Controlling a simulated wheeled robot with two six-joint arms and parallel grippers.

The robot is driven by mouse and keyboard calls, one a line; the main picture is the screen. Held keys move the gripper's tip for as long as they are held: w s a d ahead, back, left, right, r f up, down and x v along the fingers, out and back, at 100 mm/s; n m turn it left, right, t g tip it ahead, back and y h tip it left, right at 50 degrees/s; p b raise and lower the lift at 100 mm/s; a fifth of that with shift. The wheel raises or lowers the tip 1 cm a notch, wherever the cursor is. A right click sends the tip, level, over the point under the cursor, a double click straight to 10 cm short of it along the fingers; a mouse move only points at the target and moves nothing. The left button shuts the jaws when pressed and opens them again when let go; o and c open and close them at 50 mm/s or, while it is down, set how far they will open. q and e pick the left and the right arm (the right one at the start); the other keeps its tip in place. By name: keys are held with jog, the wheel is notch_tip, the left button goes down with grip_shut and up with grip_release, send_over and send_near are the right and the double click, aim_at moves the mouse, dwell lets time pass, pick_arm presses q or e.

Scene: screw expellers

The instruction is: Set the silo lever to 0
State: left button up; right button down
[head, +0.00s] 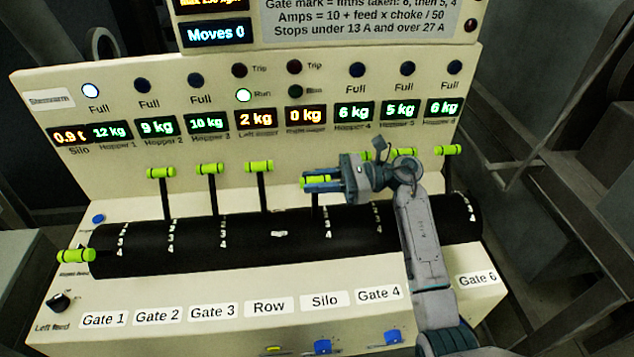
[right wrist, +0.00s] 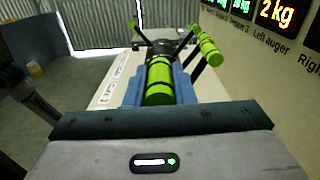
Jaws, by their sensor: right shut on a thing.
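The silo lever is a dark stem with a bright green handle (head: 314,180), rising from the black drum above the "Silo" label (head: 325,301). It stands raised, its handle a little lower than those beside it. My right gripper (head: 322,179) comes in from the right and is shut around this handle. In the right wrist view the handle (right wrist: 159,82) lies lengthwise between the blue-grey fingers. The white marks (head: 327,226) at the lever's foot are too small to read. My left gripper is not in view.
Similar green-handled levers stand left of it, including the row lever (head: 258,167) and gate 3 lever (head: 208,168). More stand to the right, partly behind my arm. A lower green handle (head: 76,256) sits at the far left. The display (head: 215,33) reads "Moves 0".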

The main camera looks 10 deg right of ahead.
jog(key=w+m+b, duration=0.1)
jog(key=w+b, duration=0.1)
jog(key=w, duration=0.1)
jog(key=w+m+b, duration=0.1)
jog(key=b, duration=0.1)
jog(key=shift+w+f+m, duration=0.2)
jog(key=shift+f+m, duration=0.05)
jog(key=shift+m, duration=0.05)
jog(key=c, duration=1.2)
grip_release()
jog(key=shift+c, duration=0.2)
jog(key=shift+d, duration=0.1)
